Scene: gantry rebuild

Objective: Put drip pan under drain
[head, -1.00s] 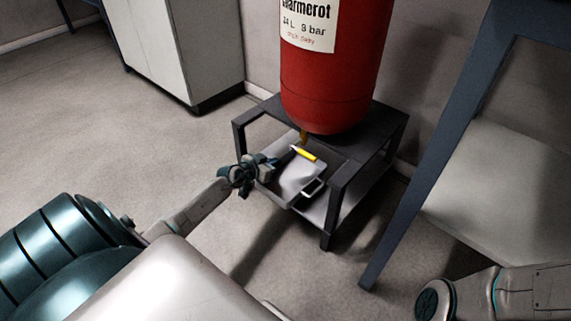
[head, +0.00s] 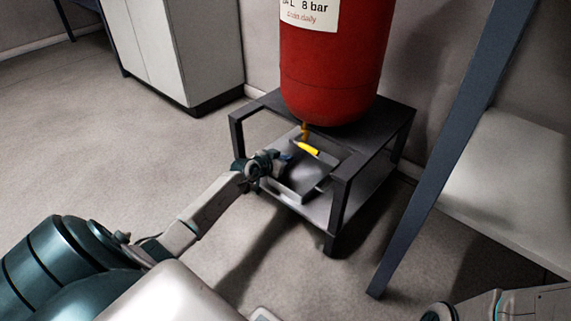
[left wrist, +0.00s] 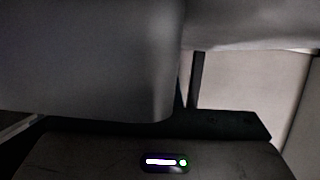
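The grey drip pan (head: 301,178) is inside the dark stand, just above or on its lower shelf; I cannot tell if it touches. The drain (head: 305,130), with a yellow lever (head: 307,149), hangs under the red tank (head: 333,85), over the pan's far part in the head view. My left gripper (head: 284,161) is at the pan's left end and appears shut on it; its fingertips are partly hidden. A large grey surface, probably the pan, fills the upper left of the left wrist view (left wrist: 85,60).
The stand (head: 340,190) has a front leg and top bars close around the pan. A blue-grey slanted post (head: 430,175) stands to its right, with a pale panel (head: 510,180) behind. A white cabinet (head: 175,45) stands back left. The floor (head: 150,150) at left is clear.

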